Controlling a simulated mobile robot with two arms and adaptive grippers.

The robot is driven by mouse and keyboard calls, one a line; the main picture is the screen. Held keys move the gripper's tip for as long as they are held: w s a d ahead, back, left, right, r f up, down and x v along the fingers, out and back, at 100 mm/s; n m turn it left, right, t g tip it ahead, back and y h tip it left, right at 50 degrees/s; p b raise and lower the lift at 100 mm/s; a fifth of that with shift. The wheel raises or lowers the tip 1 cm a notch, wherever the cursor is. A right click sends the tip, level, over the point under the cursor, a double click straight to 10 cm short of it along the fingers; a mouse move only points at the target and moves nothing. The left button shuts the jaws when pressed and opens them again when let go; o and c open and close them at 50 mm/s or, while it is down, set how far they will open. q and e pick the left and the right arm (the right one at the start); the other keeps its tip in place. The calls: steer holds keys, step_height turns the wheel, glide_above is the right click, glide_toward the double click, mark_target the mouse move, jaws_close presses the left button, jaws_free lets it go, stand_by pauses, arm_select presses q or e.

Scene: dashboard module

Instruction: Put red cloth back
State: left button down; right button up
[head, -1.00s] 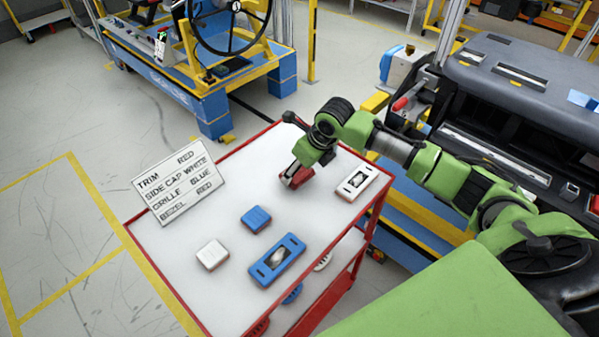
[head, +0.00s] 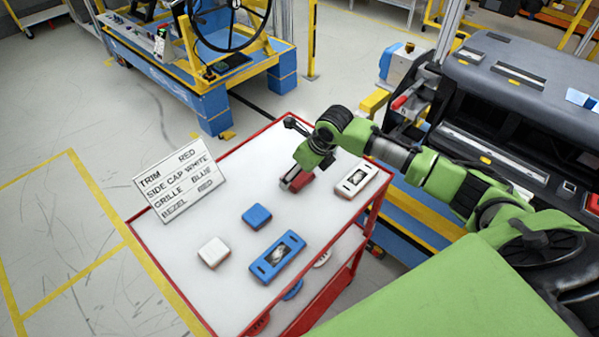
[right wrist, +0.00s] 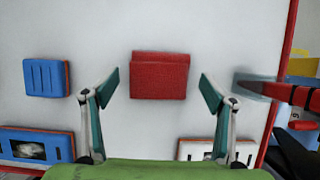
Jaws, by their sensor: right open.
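The red cloth (right wrist: 159,76) is a folded red block lying on the white top of the cart (head: 225,285). In the right wrist view it lies between and just beyond the two fingertips. In the head view the red cloth (head: 300,181) is partly hidden under my right gripper (head: 292,180). My right gripper, also in the right wrist view (right wrist: 160,85), is open, with a clear gap on both sides of the cloth. My left gripper is not in view.
A blue cap (head: 257,215), a white cap (head: 213,252), a blue grille (head: 278,256) and a white grille piece (head: 357,180) lie on the cart. A sign (head: 180,180) stands at its left edge. The dashboard (head: 520,90) is at right.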

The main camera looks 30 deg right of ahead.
steer(key=b+v, duration=0.1)
steer(key=v, duration=1)
steer(key=shift+r+b, duration=0.35)
steer(key=shift+b, duration=0.05)
steer(key=shift+s+d, duration=0.1)
steer(key=shift+s, duration=0.05)
